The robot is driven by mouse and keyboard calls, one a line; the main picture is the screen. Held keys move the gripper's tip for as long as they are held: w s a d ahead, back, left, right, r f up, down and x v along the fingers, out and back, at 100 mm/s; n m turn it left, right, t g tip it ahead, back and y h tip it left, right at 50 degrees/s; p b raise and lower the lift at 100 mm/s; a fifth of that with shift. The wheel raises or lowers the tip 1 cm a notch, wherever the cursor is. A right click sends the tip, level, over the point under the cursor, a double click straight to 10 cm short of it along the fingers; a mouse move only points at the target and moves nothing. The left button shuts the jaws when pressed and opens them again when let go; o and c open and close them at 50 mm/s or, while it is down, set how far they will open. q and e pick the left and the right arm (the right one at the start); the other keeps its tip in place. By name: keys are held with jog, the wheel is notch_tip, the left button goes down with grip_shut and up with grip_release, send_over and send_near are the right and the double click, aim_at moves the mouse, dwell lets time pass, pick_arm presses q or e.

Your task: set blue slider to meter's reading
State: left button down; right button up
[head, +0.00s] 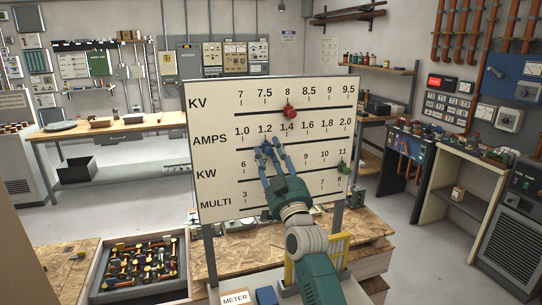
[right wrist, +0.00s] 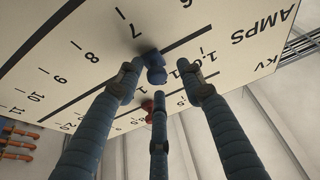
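A white scale board (head: 215,110) stands upright with KV, AMPS, KW and MULTI rows. The blue slider (head: 266,146) is on the AMPS row, near 1.2, partly hidden by my fingers. In the right wrist view the blue slider's knob (right wrist: 155,68) sits between my spread fingertips. My right gripper (head: 268,152) is open around it, with gaps visible beside the knob. A METER label (head: 235,297) shows at the bottom edge; no meter reading is visible. My left gripper is not in view.
A red slider (head: 289,111) is at about 8 on the KV row, and a green slider (head: 343,168) is near 11 on the KW row. A tray of tools (head: 96,290) lies lower left. A yellow frame (head: 340,247) stands behind my arm.

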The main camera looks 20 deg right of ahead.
jog(key=shift+s+f, duration=0.4)
jog(key=shift+s, duration=0.05)
jog(key=v, duration=1.1)
jog(key=shift+r, duration=0.25)
